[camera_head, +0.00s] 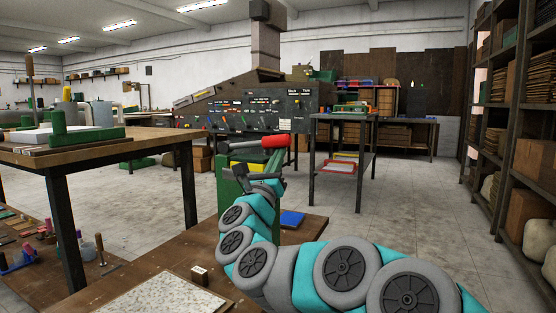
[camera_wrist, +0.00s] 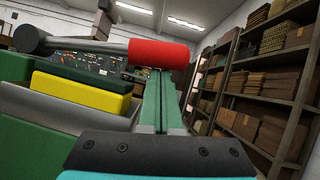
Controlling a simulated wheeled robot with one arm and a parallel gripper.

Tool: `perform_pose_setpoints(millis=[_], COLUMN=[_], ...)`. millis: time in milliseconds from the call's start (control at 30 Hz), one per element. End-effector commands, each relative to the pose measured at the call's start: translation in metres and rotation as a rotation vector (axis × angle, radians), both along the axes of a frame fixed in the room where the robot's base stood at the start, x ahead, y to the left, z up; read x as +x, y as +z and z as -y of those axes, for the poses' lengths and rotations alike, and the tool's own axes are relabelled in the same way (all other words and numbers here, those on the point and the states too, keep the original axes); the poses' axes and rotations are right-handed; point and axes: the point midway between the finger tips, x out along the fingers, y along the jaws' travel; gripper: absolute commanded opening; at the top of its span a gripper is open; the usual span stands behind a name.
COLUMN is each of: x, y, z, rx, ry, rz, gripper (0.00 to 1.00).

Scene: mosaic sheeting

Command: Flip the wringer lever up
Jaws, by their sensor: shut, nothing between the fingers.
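The wringer lever is a grey bar with a red grip (camera_head: 275,142), low and roughly level over the green wringer (camera_head: 232,192). In the wrist view the red grip (camera_wrist: 160,53) sits at upper centre, and its bar runs left to a dark round pivot (camera_wrist: 28,38). A yellow block (camera_wrist: 80,92) lies under the bar. My gripper (camera_wrist: 158,74) is shut and empty, its fingertips just below the red grip and close to it; I cannot tell if they touch. In the head view my gripper (camera_head: 278,156) is partly hidden by my own arm.
A low brown table (camera_head: 170,250) holds a speckled slab (camera_head: 172,300) and a blue piece (camera_head: 291,219). A wooden worktable (camera_head: 90,148) stands left, and a dark side table (camera_head: 340,117) stands behind. Tall shelves (camera_head: 510,100) line the right. The floor at right is clear.

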Motion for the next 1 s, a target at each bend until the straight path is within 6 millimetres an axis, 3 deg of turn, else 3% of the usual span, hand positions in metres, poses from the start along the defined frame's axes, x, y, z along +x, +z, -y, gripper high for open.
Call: perform_pose_setpoints(millis=[367,700,1000], x=[0.0,0.003,0.012], y=[0.027,0.083,0.119], z=[0.001,-0.011,-0.031], rx=[-0.129,-0.422,-0.672], ry=[-0.001,0.001,0.0], rz=[-0.045,-0.149,-0.24], gripper=[0.0,0.0,0.0])
